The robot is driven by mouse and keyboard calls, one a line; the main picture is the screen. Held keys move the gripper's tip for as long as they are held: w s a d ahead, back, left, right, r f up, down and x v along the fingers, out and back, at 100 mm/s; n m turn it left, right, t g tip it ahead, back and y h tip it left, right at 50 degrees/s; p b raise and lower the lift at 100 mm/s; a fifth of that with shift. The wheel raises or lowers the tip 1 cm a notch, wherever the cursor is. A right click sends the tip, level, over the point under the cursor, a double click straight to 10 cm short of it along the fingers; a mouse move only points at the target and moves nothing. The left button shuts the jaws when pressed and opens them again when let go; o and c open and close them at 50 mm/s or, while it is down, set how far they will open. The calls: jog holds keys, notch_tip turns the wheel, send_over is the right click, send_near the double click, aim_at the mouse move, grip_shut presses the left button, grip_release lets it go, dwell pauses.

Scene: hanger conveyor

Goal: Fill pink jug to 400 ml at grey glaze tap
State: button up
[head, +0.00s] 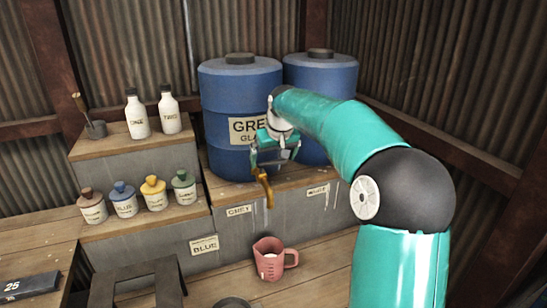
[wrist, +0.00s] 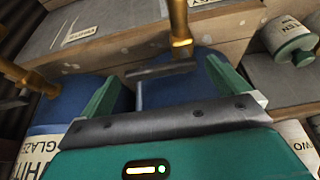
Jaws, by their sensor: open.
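The pink jug (head: 278,270) stands upright on the low wooden bench in the head view, below the brass tap (head: 266,188) in the picture. A pale patch shows inside it; I cannot read a fill level. The tap is on the front of the blue barrel (head: 222,100) labelled as grey glaze. My gripper (head: 270,158) is open at the top of this tap. In the wrist view my gripper (wrist: 162,74) has its fingers on either side of the dark tap handle (wrist: 160,70), with the brass tap body (wrist: 180,30) beyond. The jug is out of the wrist view.
A second blue barrel (head: 325,75) stands at the right, partly behind my arm. A second tap (wrist: 22,74) shows in the wrist view. White bottles (head: 137,115) and several small jars (head: 124,200) stand on steps at the left. A dark scale (head: 30,287) lies at lower left.

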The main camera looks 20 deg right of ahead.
jog(key=c, duration=1.3)
jog(key=shift+o, duration=0.2)
jog(key=shift+s+a+r+m+h, duration=0.1)
jog(key=shift+s+a+m+h, duration=0.1)
jog(key=shift+m, duration=0.25)
jog(key=shift+s+a+m+h, duration=0.1)
jog(key=shift+m+h, duration=0.1)
jog(key=shift+m, duration=0.25)
jog(key=shift+s+m+h, duration=0.25)
jog(key=shift+m+h, duration=0.15)
jog(key=shift+m, duration=0.7)
jog(key=o, duration=1.3)
jog(key=shift+c, duration=0.2)
jog(key=v, duration=1.4)
jog(key=shift+w, duration=0.1)
